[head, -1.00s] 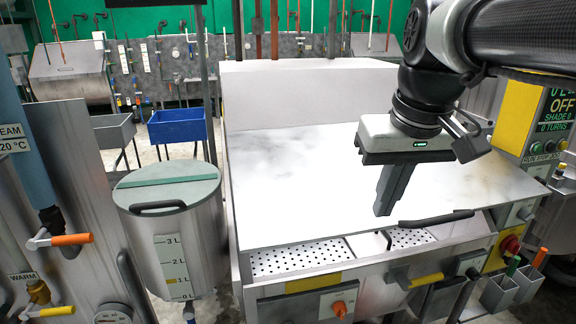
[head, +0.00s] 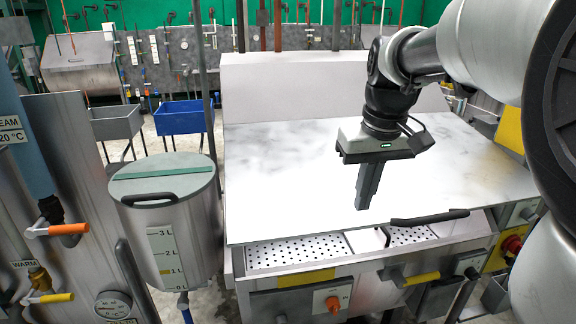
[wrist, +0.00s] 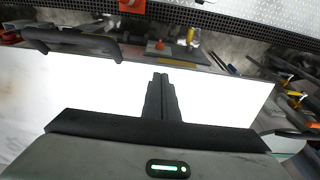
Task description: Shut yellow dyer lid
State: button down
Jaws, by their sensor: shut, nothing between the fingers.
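The dyer lid (head: 290,170) is a broad pale metal sheet over the dyer with the yellow label (head: 305,278) on its front. It stands partly open: perforated trays (head: 298,252) show below its front edge. Its black bar handle (head: 430,217) is on the front edge, right of centre, and also shows at upper left in the wrist view (wrist: 75,42). My gripper (head: 362,206) is shut and empty, pointing down over the lid, left of and behind the handle. In the wrist view its fingers (wrist: 160,78) lie together against the bright lid. I cannot tell if they touch it.
A steel drum with a grey-green lid (head: 165,178) stands close on the left. A blue bin (head: 180,117) is behind it. A yellow lever (head: 422,279) and orange knob (head: 333,304) stick out from the dyer's front. A red knob (head: 513,243) is at right.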

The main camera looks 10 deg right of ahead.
aim_at(357, 224)
jog(key=f, duration=0.4)
jog(key=shift+w+f, duration=0.2)
jog(key=shift+w, duration=0.15)
